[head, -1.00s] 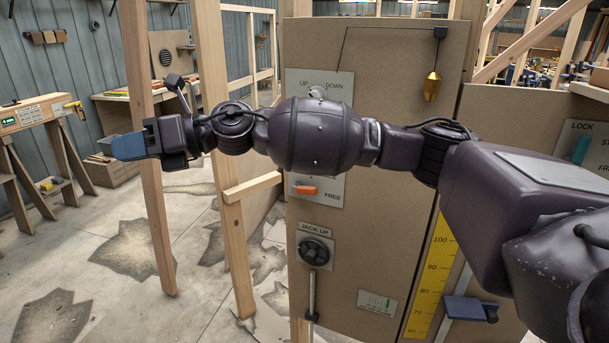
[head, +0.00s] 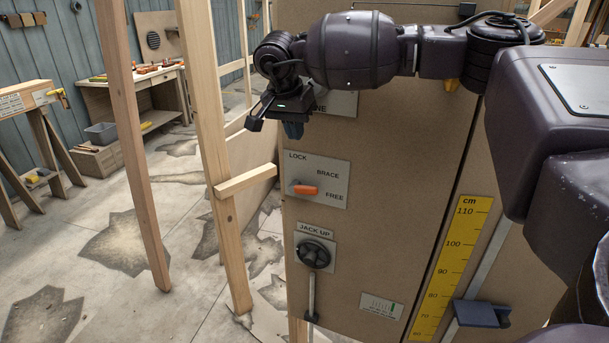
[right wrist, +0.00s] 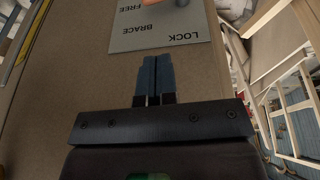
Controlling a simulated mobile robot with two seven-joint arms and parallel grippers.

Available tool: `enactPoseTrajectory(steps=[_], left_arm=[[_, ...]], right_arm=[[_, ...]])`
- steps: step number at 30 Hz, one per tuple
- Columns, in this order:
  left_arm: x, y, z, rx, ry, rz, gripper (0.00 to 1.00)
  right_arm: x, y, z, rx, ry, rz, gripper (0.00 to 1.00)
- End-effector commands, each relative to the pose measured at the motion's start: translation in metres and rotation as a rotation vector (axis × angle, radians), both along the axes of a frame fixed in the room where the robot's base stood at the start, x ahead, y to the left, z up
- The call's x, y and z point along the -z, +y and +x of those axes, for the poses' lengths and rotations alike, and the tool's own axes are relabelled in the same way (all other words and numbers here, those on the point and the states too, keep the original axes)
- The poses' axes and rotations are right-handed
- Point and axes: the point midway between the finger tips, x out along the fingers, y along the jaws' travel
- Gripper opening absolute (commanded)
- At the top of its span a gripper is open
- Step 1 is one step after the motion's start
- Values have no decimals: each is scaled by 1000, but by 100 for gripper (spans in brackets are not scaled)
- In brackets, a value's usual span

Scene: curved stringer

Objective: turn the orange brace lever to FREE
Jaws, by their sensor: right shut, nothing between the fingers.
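The orange brace lever (head: 304,190) sits on a grey plate (head: 340,185) marked LOCK, BRACE and FREE. Its handle points right, toward the FREE mark. In the right wrist view part of the orange handle (right wrist: 152,3) shows at the top edge, on the plate (right wrist: 130,42). My right gripper (head: 293,130) is shut and empty, its blue fingers pointing down just above the plate in the head view. In the right wrist view its fingertips (right wrist: 154,62) lie beyond the plate's LOCK side, apart from the lever. My left gripper is not in view.
The plate is on a brown panel (head: 375,230), with a JACK UP knob (head: 313,254) below it and a yellow cm scale (head: 452,262) to the right. Wooden posts (head: 212,160) stand left of the panel. A dark blue block (head: 482,313) is at lower right.

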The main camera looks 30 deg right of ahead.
Motion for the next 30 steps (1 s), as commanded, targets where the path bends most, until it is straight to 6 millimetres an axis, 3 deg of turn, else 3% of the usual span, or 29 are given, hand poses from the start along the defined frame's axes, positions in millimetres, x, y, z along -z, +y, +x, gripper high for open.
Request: enactPoseTrajectory(steps=[8, 21, 30], left_arm=[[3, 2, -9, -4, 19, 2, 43], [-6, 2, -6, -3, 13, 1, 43], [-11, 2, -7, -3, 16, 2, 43]], right_arm=[[20, -5, 2, -12, 5, 1, 0], [93, -26, 10, -11, 5, 4, 0], [128, -29, 6, -13, 3, 4, 0]])
